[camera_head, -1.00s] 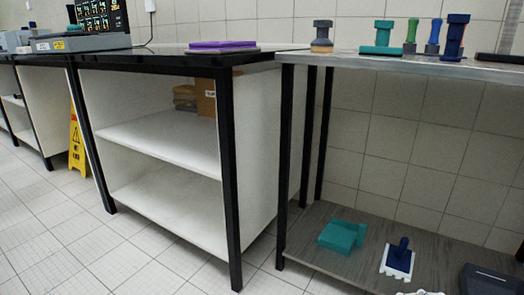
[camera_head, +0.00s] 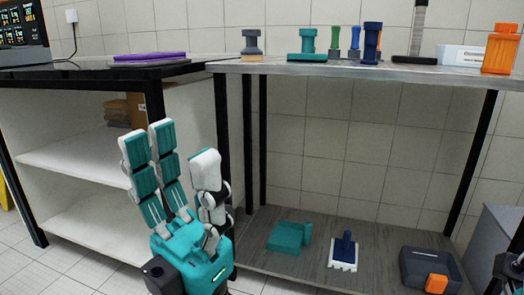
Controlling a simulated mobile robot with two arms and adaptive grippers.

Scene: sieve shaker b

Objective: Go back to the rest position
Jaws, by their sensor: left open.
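My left gripper (camera_head: 178,150) is in the lower left of the head view, in front of the white shelf unit. Its teal and white fingers point up and stand apart, with nothing between them. At the lower right edge, a small black and teal piece shows, probably part of my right gripper (camera_head: 513,268). It is mostly cut off, so its fingers cannot be read.
A metal-topped table (camera_head: 350,70) bears several brushes and an orange object (camera_head: 500,48). Its lower shelf (camera_head: 310,268) holds a teal piece (camera_head: 289,237), a blue-handled brush (camera_head: 344,251) and a dark bin (camera_head: 430,268). A purple slab (camera_head: 150,57) lies on the black counter.

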